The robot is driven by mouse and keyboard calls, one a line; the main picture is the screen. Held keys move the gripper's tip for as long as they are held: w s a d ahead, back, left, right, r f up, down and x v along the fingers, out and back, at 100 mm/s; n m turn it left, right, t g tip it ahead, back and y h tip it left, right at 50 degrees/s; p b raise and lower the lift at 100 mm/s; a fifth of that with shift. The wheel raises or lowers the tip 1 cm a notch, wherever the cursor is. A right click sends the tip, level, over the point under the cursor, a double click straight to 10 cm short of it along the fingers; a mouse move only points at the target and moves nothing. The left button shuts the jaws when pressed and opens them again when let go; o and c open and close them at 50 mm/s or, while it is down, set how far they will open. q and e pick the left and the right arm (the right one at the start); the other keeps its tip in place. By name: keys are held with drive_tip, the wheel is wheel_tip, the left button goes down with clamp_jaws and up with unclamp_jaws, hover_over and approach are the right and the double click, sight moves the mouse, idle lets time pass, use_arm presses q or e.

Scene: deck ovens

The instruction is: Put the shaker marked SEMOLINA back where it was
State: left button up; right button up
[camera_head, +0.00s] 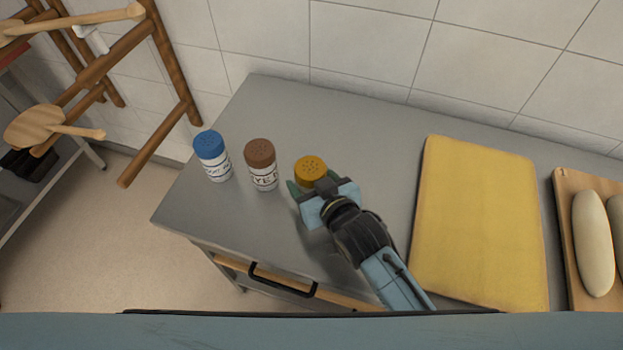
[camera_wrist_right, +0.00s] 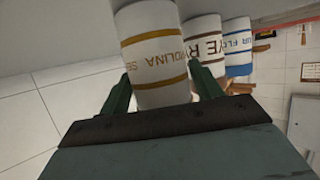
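The SEMOLINA shaker (camera_head: 310,170), with a mustard-yellow lid, is at the right end of a row of shakers on the grey counter. Its white body with gold bands fills the middle of the right wrist view (camera_wrist_right: 158,60), its name readable. My right gripper (camera_head: 322,187) comes from the front right, its green fingers on both sides of the shaker; in the wrist view they (camera_wrist_right: 160,90) lie against its sides. Its lower body is hidden by the gripper in the head view, so I cannot tell whether its base touches the counter. My left gripper is not in view.
The brown-lidded RYE shaker (camera_head: 261,166) and a blue-lidded shaker (camera_head: 211,157) stand to the left. A yellow board (camera_head: 480,220) lies to the right, beside a wooden board (camera_head: 566,235) with pale loaves. The counter (camera_head: 340,115) is clear behind the row.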

drive_tip(key=shift+o, duration=1.1)
drive_tip(key=shift+r, duration=0.2)
drive_tip(key=p+v, duration=0.1)
drive_tip(key=v, duration=1.1)
drive_tip(key=shift+d+f, duration=0.1)
